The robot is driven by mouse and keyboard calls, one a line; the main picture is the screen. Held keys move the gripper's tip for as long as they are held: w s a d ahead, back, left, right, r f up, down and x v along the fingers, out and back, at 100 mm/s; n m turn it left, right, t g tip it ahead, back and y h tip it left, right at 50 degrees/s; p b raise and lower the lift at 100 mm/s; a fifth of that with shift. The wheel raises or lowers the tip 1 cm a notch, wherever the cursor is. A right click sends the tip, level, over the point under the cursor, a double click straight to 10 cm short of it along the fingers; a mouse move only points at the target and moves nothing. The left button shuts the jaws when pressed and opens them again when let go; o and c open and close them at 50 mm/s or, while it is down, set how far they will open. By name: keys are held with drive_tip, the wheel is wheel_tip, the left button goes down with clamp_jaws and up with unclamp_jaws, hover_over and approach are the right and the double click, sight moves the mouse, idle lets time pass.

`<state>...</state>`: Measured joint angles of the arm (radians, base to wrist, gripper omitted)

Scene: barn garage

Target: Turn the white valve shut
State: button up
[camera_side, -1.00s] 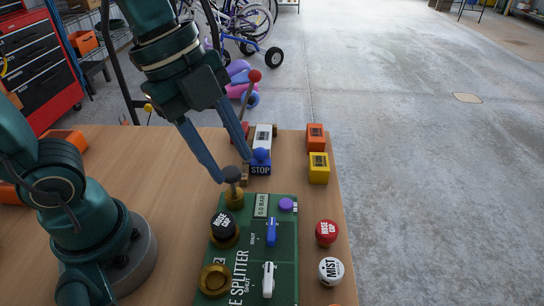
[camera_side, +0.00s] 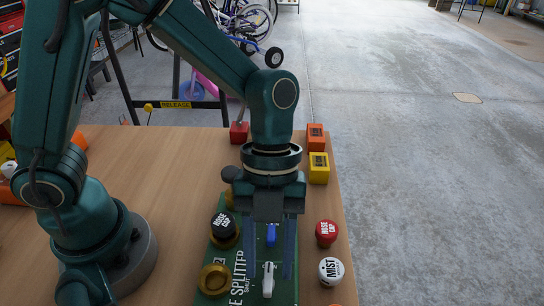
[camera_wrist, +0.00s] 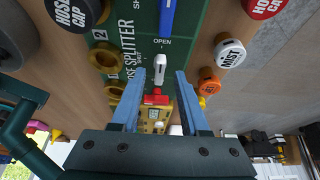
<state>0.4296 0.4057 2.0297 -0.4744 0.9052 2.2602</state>
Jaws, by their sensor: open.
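The white valve (camera_side: 268,280) is a small lever handle on the green hose splitter board (camera_side: 222,290). In the wrist view the white valve (camera_wrist: 155,70) lies lengthwise along the board, its far end near the word OPEN. My gripper (camera_side: 270,270) points down over the board with its two blue fingers apart, one on each side of the white valve in the picture. In the wrist view my gripper (camera_wrist: 160,75) is open and empty, with the lever between and just beyond the tips. I cannot tell whether the fingertips touch the board.
A blue valve lever (camera_side: 271,234) sits just behind the white one. A black hose cap (camera_side: 223,225) and a brass ring (camera_side: 214,280) are at left. A red hose cap (camera_side: 326,232) and a white mist cap (camera_side: 331,270) stand at right, near the table edge. Yellow (camera_side: 319,168) and orange blocks are behind.

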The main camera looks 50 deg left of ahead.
drive_tip(key=shift+s+d+f, duration=0.1)
drive_tip(key=shift+s+f, duration=0.05)
drive_tip(key=shift+f, duration=0.3)
clamp_jaws()
drive_tip(key=n+t, duration=0.1)
drive_tip(key=n, duration=0.1)
drive_tip(key=n+h, duration=0.1)
drive_tip(key=n, duration=0.2)
drive_tip(key=shift+s+n+t, duration=0.2)
drive_tip(key=shift+n+t, duration=0.1)
drive_tip(key=shift+t, duration=0.1)
drive_tip(key=shift+s+n+t, duration=0.15)
drive_tip(key=shift+n+t, duration=0.75)
drive_tip(key=shift+n, duration=1.4)
